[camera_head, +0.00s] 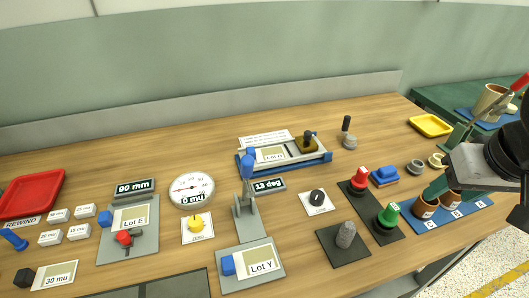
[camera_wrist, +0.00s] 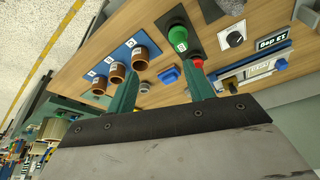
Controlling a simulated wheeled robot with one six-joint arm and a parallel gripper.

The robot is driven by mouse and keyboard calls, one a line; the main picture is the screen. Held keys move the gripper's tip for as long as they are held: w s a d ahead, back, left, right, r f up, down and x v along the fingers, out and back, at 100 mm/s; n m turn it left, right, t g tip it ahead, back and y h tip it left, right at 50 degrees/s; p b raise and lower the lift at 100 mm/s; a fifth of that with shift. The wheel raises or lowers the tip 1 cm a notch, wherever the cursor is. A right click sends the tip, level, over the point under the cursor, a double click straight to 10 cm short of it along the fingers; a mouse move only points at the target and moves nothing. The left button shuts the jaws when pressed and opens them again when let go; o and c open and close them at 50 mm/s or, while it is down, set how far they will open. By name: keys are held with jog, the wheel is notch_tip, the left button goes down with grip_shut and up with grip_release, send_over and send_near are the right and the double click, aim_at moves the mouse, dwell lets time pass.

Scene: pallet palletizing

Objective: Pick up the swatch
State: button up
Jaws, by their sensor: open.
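Several cards with beige patches could be the swatch, and I cannot tell which one is. One marked Lot E (camera_head: 131,217) lies on a grey plate at left. Another, Lot Y (camera_head: 260,262), lies on a grey plate at front centre. A third card (camera_head: 271,153) sits on the blue-edged device at back centre, and a 30 mu card (camera_head: 54,275) lies at front left. My gripper (camera_head: 438,168) is at the right side of the bench, away from these cards. Its green fingers are apart and empty, also in the wrist view (camera_wrist: 165,74).
Near my gripper are a blue block (camera_head: 384,176), red (camera_head: 360,179) and green (camera_head: 388,216) knobs, and a blue strip (camera_head: 432,220) with brown cups. A yellow tray (camera_head: 430,125) lies at back right. A red tray (camera_head: 32,193) is at far left. Bare wood shows along the back.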

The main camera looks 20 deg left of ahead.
jog(key=w+a+f+n+t+y, duration=0.1)
jog(key=w+a+f+n+t, duration=0.15)
jog(key=w+a, duration=0.45)
jog(key=n+t+y, duration=0.4)
jog(key=y, duration=0.4)
send_near(253, 152)
jog(key=shift+x, duration=1.25)
jog(key=shift+a, duration=0.45)
jog(key=x, duration=0.7)
jog(key=shift+w+d+f, duration=0.2)
jog(key=shift+w, duration=0.05)
grip_shut()
